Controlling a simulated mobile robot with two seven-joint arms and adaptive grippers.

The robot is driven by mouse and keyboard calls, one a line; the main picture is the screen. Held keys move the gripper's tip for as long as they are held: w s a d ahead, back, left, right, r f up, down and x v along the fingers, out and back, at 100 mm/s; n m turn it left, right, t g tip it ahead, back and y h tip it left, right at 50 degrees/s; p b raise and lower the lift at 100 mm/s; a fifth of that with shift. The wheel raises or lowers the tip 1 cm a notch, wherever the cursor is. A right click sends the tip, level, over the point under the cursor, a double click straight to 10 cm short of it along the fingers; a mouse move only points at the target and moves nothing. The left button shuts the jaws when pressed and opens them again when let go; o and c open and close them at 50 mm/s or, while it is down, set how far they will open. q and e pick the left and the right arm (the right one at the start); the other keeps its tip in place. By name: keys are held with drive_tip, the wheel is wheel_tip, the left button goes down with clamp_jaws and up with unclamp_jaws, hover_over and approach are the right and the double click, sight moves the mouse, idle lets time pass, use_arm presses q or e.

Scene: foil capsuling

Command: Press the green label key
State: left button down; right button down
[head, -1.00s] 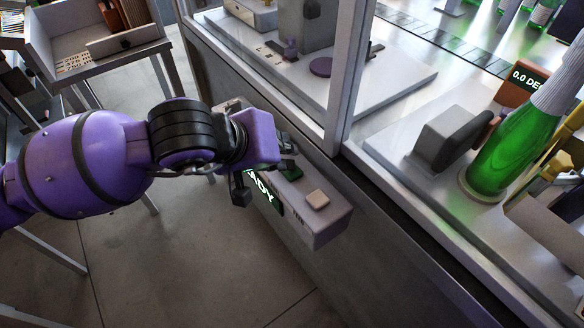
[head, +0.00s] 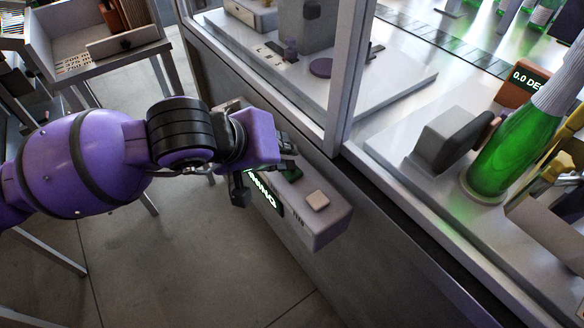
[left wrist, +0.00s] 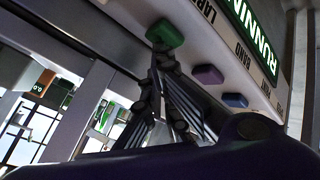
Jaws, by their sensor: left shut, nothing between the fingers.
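The green key (head: 291,174) is on the grey control box (head: 325,224), partly hidden behind my left gripper (head: 288,152) in the head view. In the left wrist view the green key (left wrist: 165,35) sits beside lettering that starts "LAB". The tips of my left gripper (left wrist: 160,60) are shut and empty, and appear to touch the green key's near edge. The box's lit display (left wrist: 254,35) shows letters that read like "RUNNIN", partly cut off. My right gripper is not in view.
A mauve key (left wrist: 207,75) and a blue key (left wrist: 234,100) line up beside the green one. A beige key (head: 316,199) is at the box's near end. A metal frame post (head: 345,85) rises behind the box. A green bottle (head: 510,135) stands at the right.

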use_arm(q)
drive_tip(key=shift+r, duration=0.55)
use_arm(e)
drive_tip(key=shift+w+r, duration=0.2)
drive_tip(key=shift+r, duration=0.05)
